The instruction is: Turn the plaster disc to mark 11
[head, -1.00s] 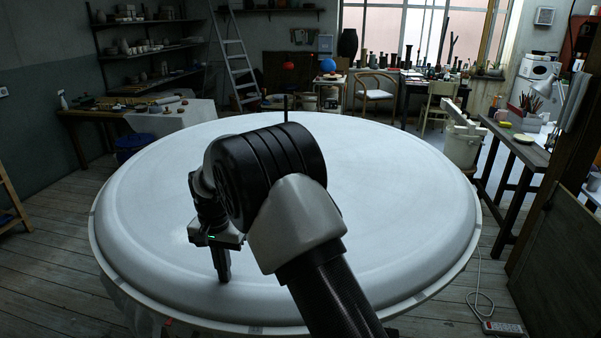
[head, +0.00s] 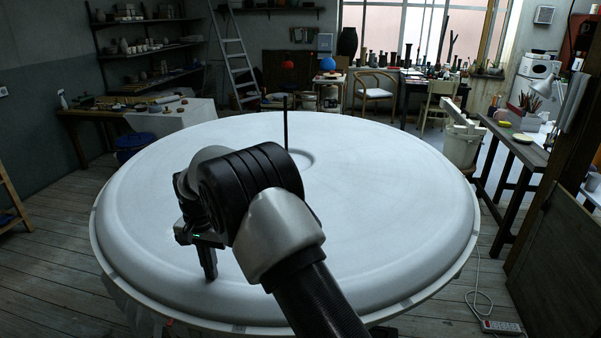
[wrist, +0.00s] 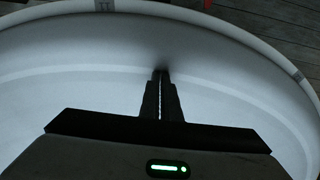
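The plaster disc (head: 390,215) is a large, round, white plate with a raised rim, filling the middle of the head view. A thin dark rod (head: 285,122) stands upright near its centre, beside a shallow round hollow. Small grey marks (head: 238,328) show along the disc's outer edge, too small to read in the head view. In the wrist view, marks (wrist: 104,5) also sit on the edge band. My gripper (head: 210,277) points down at the near left part of the disc, its fingertips at the inner side of the rim. Its fingers (wrist: 160,75) look closed together with nothing between them.
A table with a cloth (head: 170,118) stands at the back left. A wooden bench (head: 525,150) and a white bucket (head: 461,150) stand at the right. A power strip (head: 501,328) lies on the floor at the lower right. A stepladder (head: 235,60) leans at the back.

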